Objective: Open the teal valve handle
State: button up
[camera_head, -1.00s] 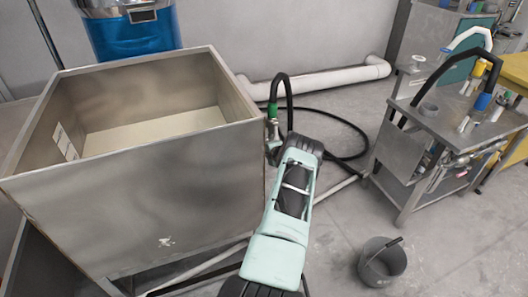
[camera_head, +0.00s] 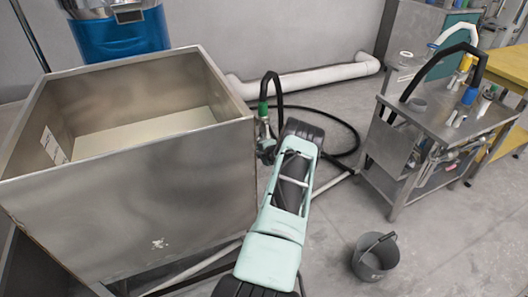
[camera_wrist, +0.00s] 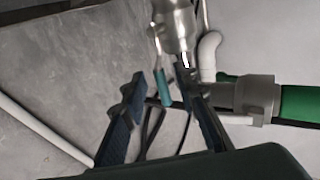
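The teal valve handle (camera_wrist: 164,88) shows in the wrist view as a small narrow lever below a metal valve body (camera_wrist: 176,28). My gripper (camera_wrist: 160,78) is open, with its two dark fingers apart. In the picture the handle lies between the fingertips; I cannot tell whether either finger touches it. In the head view the metal valve (camera_head: 265,130) hangs under a green hose fitting (camera_head: 263,108) beside the steel tank. There my own arm hides the gripper, and the handle is too small to make out.
The steel tank (camera_head: 150,205) fills the left. A green hose part (camera_wrist: 300,103) with a metal collar (camera_wrist: 255,97) is close on the right in the wrist view. A steel cart (camera_head: 440,120) and a grey bucket (camera_head: 376,258) stand to the right, with bare floor between.

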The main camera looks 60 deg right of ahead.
jog(key=v, duration=0.9)
jog(key=shift+s, duration=0.15)
dwell(0.4)
